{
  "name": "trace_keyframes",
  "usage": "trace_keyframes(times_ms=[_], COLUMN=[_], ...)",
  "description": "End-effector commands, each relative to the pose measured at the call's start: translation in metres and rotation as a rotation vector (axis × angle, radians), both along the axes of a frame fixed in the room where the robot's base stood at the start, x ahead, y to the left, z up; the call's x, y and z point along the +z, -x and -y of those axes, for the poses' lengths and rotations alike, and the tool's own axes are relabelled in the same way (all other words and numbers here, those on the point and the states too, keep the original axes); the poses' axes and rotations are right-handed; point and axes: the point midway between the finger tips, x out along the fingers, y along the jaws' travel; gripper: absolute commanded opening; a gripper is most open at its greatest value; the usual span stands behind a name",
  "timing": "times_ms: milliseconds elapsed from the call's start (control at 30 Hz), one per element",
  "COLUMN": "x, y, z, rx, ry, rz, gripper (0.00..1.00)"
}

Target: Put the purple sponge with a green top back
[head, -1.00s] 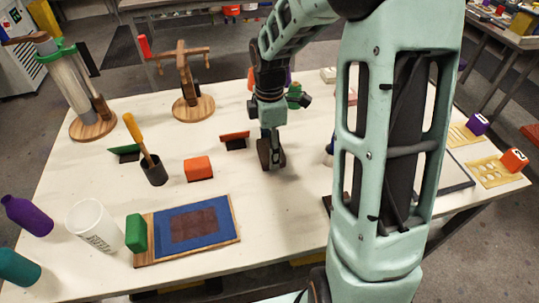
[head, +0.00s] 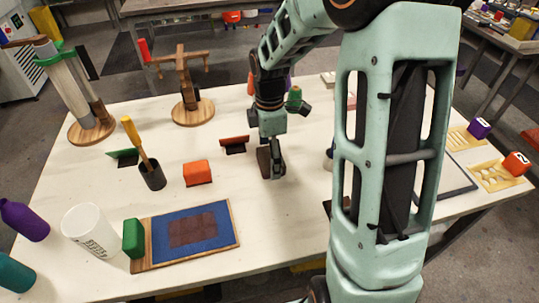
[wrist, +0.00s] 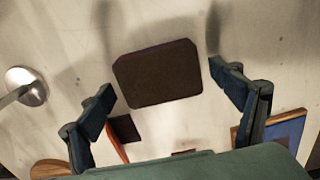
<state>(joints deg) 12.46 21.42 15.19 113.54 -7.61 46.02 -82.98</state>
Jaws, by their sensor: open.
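I cannot make out a purple sponge with a green top for certain. A small green piece (head: 294,96) and a purple patch (head: 290,80) show behind my arm in the head view, partly hidden; I cannot tell whether they belong together. My gripper (head: 272,170) is open and empty over the middle of the table. In the wrist view a dark brown slab with cut corners (wrist: 157,73) lies on the table, seen between the spread fingers of my gripper (wrist: 168,92). The fingers appear apart from it.
A red-orange holder (head: 234,143) stands left of my gripper, near an orange block (head: 197,172). A dark cup with a yellow-handled tool (head: 152,176), a green block (head: 133,239) and a blue board (head: 225,232) are farther left. A shiny metal dome (wrist: 27,84) shows in the wrist view.

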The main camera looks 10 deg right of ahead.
Motion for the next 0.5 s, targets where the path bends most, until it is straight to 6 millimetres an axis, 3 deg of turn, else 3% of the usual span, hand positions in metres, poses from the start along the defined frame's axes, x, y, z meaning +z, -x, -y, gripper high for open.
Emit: trace_keyframes(times_ms=[167,500], x=[0.021,0.093], y=[-0.001,-0.001], z=[0.0,0.0], rx=[0.0,-0.001], ry=[0.001,0.0], rz=[0.005,0.005], gripper=[0.85,0.85])
